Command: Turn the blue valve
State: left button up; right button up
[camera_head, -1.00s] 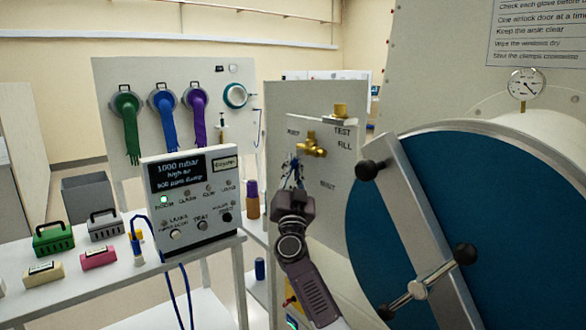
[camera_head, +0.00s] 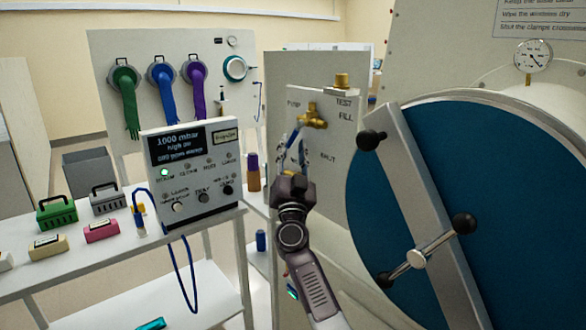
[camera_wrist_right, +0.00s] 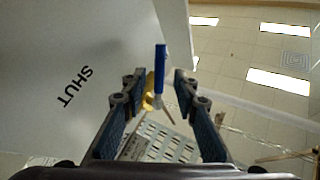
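The valve is a brass body (camera_head: 312,117) on the pale panel, with a blue lever (camera_head: 293,135) slanting down and left from it. My right gripper (camera_head: 292,160) is just below the lever in the head view, fingers pointing up. In the right wrist view the blue lever (camera_wrist_right: 159,72) shows beyond and between the two fingertips of my right gripper (camera_wrist_right: 153,95). The fingers are spread, with clear gaps on both sides, and hold nothing. Whether the lever's end lies between the fingers in depth is hard to tell. My left gripper is not in view.
The valve panel (camera_head: 335,175) has printed labels, including SHUT, also large in the wrist view. A big blue round door (camera_head: 400,230) with a clamp bar and black knobs stands close on the right. A control box (camera_head: 190,190) on a white bench stands left.

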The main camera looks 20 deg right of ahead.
jog(key=v, duration=0.8)
